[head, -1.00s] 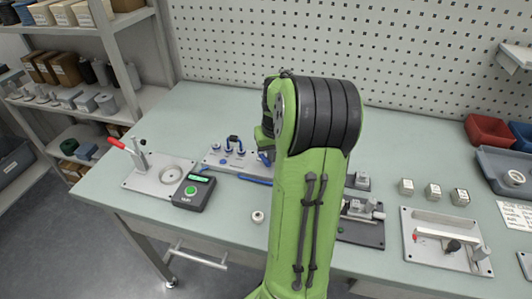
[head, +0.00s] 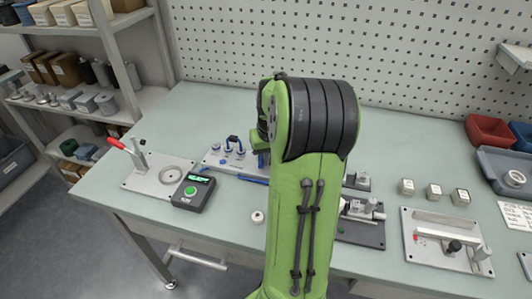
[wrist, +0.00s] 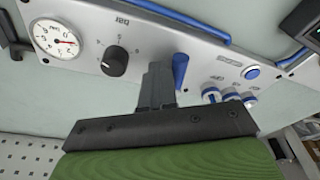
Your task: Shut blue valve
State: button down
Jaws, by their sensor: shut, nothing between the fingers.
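The blue valve handle (wrist: 180,70) shows in the wrist view as a short blue lever on a light grey panel (wrist: 143,42). My gripper (wrist: 160,74) is shut and empty, with its fingers right beside the handle, on its left in that view. I cannot tell whether they touch it.
On the panel are a pressure gauge (wrist: 55,39), a black knob (wrist: 115,61), blue-ringed fittings (wrist: 230,94) and blue tubing (wrist: 185,20). A device with a green button (head: 193,192) and a red-handled clamp (head: 118,144) stand left.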

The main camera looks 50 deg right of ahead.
jog(key=shift+w+a, duration=0.15)
jog(key=shift+a, duration=0.45)
notch_tip(320, 180, up, 7)
jog(key=p, duration=0.6)
jog(key=shift+s, duration=0.2)
